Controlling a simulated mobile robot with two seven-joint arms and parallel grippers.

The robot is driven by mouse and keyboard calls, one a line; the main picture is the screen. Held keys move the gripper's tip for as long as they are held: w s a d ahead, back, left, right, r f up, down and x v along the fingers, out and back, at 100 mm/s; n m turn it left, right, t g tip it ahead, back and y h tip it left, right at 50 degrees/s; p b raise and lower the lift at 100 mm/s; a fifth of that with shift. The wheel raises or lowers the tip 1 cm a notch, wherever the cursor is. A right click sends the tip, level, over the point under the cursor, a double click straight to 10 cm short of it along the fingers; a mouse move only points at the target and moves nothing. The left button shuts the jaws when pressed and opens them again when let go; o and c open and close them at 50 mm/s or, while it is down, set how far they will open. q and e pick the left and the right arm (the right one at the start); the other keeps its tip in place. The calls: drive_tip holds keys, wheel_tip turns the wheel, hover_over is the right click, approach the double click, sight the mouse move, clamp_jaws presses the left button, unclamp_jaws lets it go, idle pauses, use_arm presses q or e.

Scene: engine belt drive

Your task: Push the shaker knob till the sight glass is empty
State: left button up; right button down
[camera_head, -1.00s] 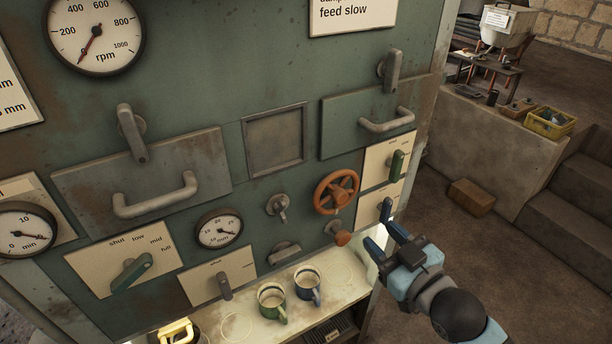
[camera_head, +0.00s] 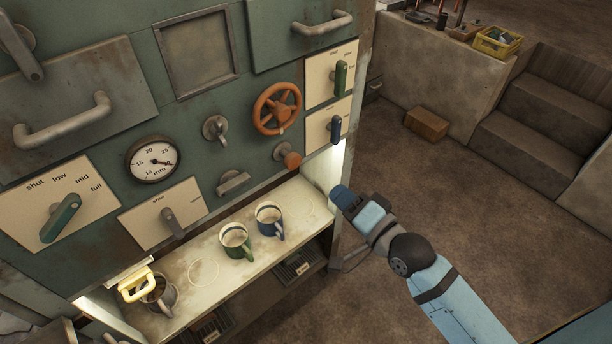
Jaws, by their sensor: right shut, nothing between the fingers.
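A round orange-brown push knob (camera_head: 291,159) stands out from the green machine front, below the orange handwheel (camera_head: 277,108); no label shows that it is the shaker knob. A square framed panel (camera_head: 195,50) at the top looks dull grey-brown; I cannot tell whether it is the sight glass or what is behind it. My right gripper (camera_head: 338,194) is shut and empty, at the right end of the lit shelf, below and to the right of the knob and apart from it. My left gripper is not in view.
A green mug (camera_head: 235,240) and a blue mug (camera_head: 269,219) stand on the shelf (camera_head: 215,262). A blue lever (camera_head: 336,129) and a green lever (camera_head: 340,78) are right of the handwheel. A dial gauge (camera_head: 153,159) is at left. The floor at right is mostly clear.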

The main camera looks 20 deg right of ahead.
drive_tip(key=f+m, duration=0.2)
drive_tip(key=m, duration=0.1)
drive_tip(key=d+f+m+b, duration=0.1)
drive_tip(key=m, duration=0.1)
drive_tip(key=shift+s+f, duration=0.3)
drive_tip(key=shift+s, duration=0.1)
drive_tip(key=shift+a, duration=0.1)
drive_tip(key=p, duration=0.2)
approach(295, 164)
drive_tip(key=x, duration=0.7)
drive_tip(key=shift+w+a, duration=0.2)
